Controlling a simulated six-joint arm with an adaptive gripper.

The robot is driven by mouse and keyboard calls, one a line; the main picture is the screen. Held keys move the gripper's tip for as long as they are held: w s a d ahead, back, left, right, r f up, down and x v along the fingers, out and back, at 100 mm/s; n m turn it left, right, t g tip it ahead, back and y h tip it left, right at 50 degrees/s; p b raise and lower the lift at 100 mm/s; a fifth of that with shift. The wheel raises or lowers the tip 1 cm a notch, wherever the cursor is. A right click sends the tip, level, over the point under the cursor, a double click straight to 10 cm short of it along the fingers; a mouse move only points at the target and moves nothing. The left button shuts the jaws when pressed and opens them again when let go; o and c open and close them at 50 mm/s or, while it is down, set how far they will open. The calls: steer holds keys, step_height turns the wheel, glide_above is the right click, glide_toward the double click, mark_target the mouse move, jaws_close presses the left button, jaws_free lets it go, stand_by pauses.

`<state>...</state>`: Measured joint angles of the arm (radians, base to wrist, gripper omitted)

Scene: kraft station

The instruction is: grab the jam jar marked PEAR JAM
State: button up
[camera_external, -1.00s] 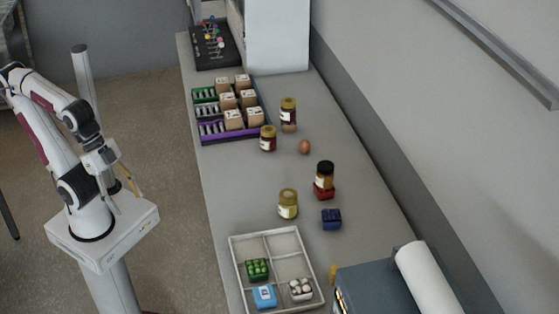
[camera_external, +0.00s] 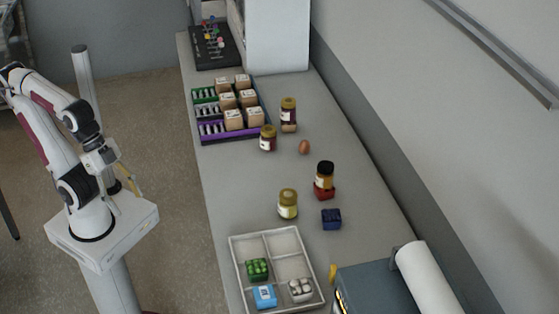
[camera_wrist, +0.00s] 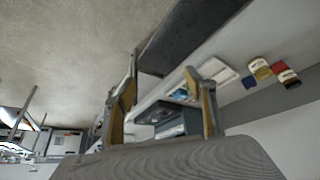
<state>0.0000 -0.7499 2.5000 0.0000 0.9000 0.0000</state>
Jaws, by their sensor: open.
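Several jam jars stand on the grey bench in the external view, their labels too small to read. A jar with pale yellow contents (camera_external: 288,205) stands on the bench near the tray. An amber jar with a black lid (camera_external: 324,175) stands on a red block (camera_external: 325,193). A dark red jar with a yellowish lid (camera_external: 268,140) stands beside the box rack. Another dark jar (camera_external: 288,110) stands on a small brown block (camera_external: 289,127). My gripper (camera_external: 131,180) is open and empty, off the bench's left side. Its fingers (camera_wrist: 165,105) show apart in the wrist view.
A divided white tray (camera_external: 233,253) holds small packs at the bench's near end. A blue block (camera_external: 331,219) and a brown egg (camera_external: 304,147) lie on the bench. A box rack (camera_external: 230,138) stands further back. A paper roll (camera_external: 428,280) sits at the near right.

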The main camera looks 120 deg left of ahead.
mark_target(281, 200)
steer(key=shift+o, duration=0.6)
steer(key=shift+w, duration=0.1)
steer(key=w+a+f+n+t+y, duration=0.1)
steer(key=w+a+f+n+t, duration=0.1)
steer(key=w+a, duration=0.65)
steer(key=w+a+f+n+t+y, duration=0.2)
steer(key=w+a+f, duration=0.15)
steer(key=w, duration=1.05)
steer(key=a+f+n+y, duration=0.1)
steer(key=a+f+y, duration=0.1)
steer(key=a, duration=0.5)
steer(key=w+a+f+n+y, duration=0.1)
steer(key=a+f+n+y, duration=0.1)
steer(key=a, duration=0.5)
steer(key=a+f+n+y, duration=0.1)
steer(key=a+f+y, duration=0.1)
steer(key=a+f, duration=0.2)
steer(key=shift+w+a+f+n+t+y, duration=0.1)
steer(key=shift+w+a+n+t+y, duration=0.1)
steer(key=shift+a, duration=0.7)
steer(key=shift+w+a+n+t+y, duration=0.1)
steer(key=shift+w+a+n+y, duration=0.1)
steer(key=shift+a, duration=0.65)
steer(key=shift+s+a+f+y, duration=0.2)
steer(key=shift+a+y, duration=0.1)
steer(key=shift+a, duration=0.15)
